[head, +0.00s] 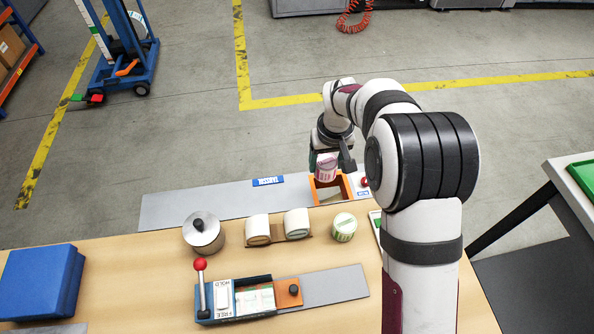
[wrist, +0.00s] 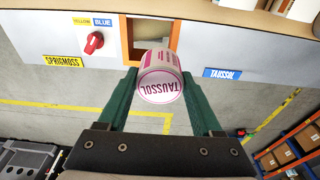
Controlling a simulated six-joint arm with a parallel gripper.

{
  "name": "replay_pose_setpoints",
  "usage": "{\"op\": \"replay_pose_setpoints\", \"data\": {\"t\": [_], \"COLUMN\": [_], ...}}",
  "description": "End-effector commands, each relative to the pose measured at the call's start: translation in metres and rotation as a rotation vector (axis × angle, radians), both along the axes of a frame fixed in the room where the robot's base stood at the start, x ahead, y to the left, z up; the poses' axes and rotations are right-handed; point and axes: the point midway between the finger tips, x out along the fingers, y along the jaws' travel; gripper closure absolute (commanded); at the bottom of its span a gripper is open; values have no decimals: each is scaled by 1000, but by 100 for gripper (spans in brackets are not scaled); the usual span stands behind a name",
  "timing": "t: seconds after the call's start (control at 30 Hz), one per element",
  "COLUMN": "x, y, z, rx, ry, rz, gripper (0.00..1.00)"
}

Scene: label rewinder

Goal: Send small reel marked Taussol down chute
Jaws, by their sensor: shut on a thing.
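The small reel (wrist: 160,87), white with pink print, shows the name Taussol on its end face, upside down in the wrist view. My gripper (wrist: 160,77) is shut on it, one green finger on each side. The reel (head: 326,167) also shows in the head view, held above or beside the orange-framed chute opening (head: 330,189). In the wrist view the orange frame (wrist: 126,40) lies just beyond the reel, which covers part of it. Exact height over the opening is hard to tell. A blue Taussol label (wrist: 222,73) is on the panel to the right.
A red selector knob (wrist: 94,42) sits below yellow and blue labels, its handle slanting up right. A yellow Sprigmoss label (wrist: 62,62) is nearby. On the table are a green-white reel (head: 344,228), two pale rolls (head: 297,223), a metal cylinder (head: 203,232) and a red-knobbed lever (head: 201,265).

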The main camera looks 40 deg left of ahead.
Motion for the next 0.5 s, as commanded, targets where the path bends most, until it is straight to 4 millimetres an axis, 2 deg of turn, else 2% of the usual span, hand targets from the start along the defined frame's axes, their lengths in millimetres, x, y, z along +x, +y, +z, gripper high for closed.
{"op": "replay_pose_setpoints", "data": {"t": [0.03, 0.13, 0.5], "x": [7, 13, 13], "y": [-9, -17, -17], "z": [2, 0, -41], "rx": [1, 1, 0], "ry": [0, 1, 0], "rz": [-4, 0, 2], "gripper": [60, 60, 60]}}
